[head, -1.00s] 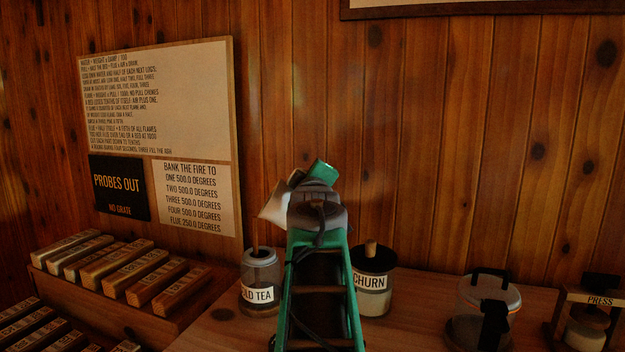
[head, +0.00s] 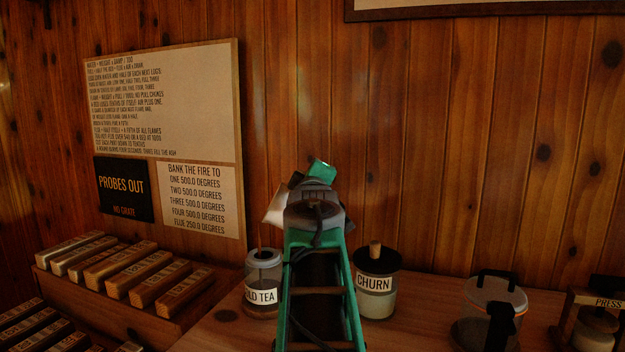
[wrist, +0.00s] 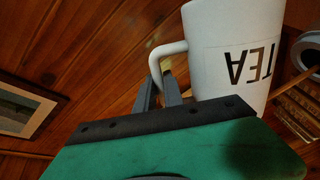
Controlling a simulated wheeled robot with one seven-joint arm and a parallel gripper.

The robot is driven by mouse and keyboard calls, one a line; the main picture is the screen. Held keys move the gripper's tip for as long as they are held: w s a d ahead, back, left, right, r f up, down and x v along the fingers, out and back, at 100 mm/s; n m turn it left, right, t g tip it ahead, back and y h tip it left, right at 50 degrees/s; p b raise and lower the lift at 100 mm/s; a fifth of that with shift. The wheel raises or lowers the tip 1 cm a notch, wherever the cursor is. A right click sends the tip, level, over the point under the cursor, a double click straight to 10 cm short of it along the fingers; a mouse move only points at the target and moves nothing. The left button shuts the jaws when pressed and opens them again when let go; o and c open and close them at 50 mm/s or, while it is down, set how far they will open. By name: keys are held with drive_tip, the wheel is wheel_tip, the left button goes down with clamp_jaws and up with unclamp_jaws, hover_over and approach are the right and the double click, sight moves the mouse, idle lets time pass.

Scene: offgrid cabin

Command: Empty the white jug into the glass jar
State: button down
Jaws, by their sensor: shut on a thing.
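The white jug (wrist: 232,50), with TEA lettered on it, shows upside down in the wrist view. My gripper (wrist: 159,88) is shut on its handle (wrist: 165,62). In the head view only a tilted piece of the white jug (head: 275,207) shows left of my wrist, above the counter; my arm hides the rest and the fingertips. A glass jar (head: 262,279) with a label reading "OLD TEA", partly covered by my arm, stands on the counter below and slightly left of the jug. A stick pokes from its top. What the jug holds is hidden.
A CHURN jar (head: 376,300) with a dark lid stands right of my arm. Farther right are a clear vessel with black handle (head: 475,330) and a PRESS stand (head: 575,303). Wooden blocks (head: 130,272) fill a rack at left. The plank wall (head: 450,150) is close behind.

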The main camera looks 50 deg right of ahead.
drive_tip(key=shift+w+a+r+n, duration=0.15)
drive_tip(key=shift+n, duration=0.15)
drive_tip(key=shift+w+a+b, duration=0.2)
drive_tip(key=shift+b, duration=0.25)
drive_tip(key=shift+n, duration=0.3)
drive_tip(key=shift+w+a, duration=0.15)
drive_tip(key=shift+w, duration=0.05)
drive_tip(key=shift+f, duration=0.2)
drive_tip(key=shift+w+a+n+b, duration=0.15)
drive_tip(key=shift+w+n+b, duration=0.05)
drive_tip(key=shift+n+b, duration=0.2)
drive_tip(key=shift+w+a+f, duration=0.1)
drive_tip(key=shift+w+a+n, duration=0.1)
drive_tip(key=shift+w+n, duration=0.05)
drive_tip(key=shift+n, duration=0.15)
